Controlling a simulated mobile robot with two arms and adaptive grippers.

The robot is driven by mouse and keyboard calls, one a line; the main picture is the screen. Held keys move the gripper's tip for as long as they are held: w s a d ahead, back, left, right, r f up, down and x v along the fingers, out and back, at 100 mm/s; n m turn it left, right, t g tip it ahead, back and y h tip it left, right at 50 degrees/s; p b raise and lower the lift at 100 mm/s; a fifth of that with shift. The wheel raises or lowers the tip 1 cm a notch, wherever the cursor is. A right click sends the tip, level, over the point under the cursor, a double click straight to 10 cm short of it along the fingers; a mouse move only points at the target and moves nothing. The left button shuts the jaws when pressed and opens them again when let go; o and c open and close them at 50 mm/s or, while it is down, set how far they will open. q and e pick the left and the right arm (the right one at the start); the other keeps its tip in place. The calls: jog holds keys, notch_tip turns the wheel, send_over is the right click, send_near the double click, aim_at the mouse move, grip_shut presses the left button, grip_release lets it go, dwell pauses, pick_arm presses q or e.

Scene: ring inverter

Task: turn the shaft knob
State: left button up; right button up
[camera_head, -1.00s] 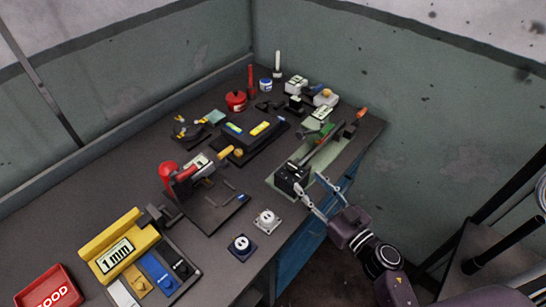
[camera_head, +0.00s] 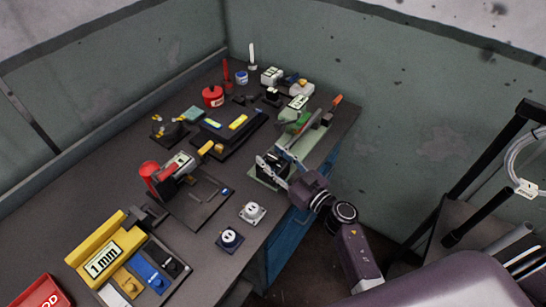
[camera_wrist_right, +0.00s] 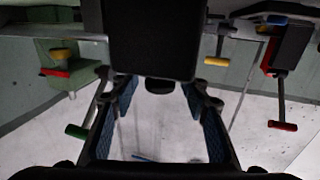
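A tool with a long shaft on a pale green base (camera_head: 317,141) stands at the table's right edge in the head view. Its black end block (camera_head: 269,167) faces my right gripper (camera_head: 272,157), whose fingers are spread around that end. In the right wrist view the black block (camera_wrist_right: 152,40) fills the upper middle, and a small dark knob (camera_wrist_right: 160,86) sticks out below it between the two fingertips. The fingers look apart from the knob, with gaps on both sides. The knob is hidden in the head view. My left gripper is out of view.
A black plate with a red-handled tool (camera_head: 172,178) stands left of the green base. Two small socket-like blocks (camera_head: 252,212) (camera_head: 229,239) sit near the front edge. A yellow 1 mm gauge (camera_head: 100,252) is at lower left. A dark stand (camera_head: 478,217) is at right.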

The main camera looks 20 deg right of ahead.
grip_shut()
jog(key=shift+n+y, duration=0.3)
jog(key=shift+w+d+n+g+y+p, duration=0.1)
jog(key=shift+n+g+y+p, duration=0.2)
jog(key=shift+n+g+y, duration=0.4)
jog(key=shift+f+n+g+y, duration=0.1)
jog(key=shift+n+g+y, duration=0.45)
jog(key=shift+y, duration=0.45)
jog(key=shift+f+n+g+y+b, duration=0.15)
jog(key=shift+n+g+y+b, duration=0.65)
jog(key=shift+y, duration=0.2)
jog(key=n+g+y+b, duration=0.2)
jog(key=n+g+b, duration=0.1)
jog(key=b, duration=0.1)
jog(key=shift+g+y, duration=0.25)
jog(key=shift+y, duration=0.05)
jog(key=shift+n+g+y+b, duration=0.45)
jog(key=shift+g+b, duration=0.35)
jog(key=shift+b, duration=0.2)
jog(key=shift+r+g, duration=0.2)
jog(key=shift+g, duration=0.1)
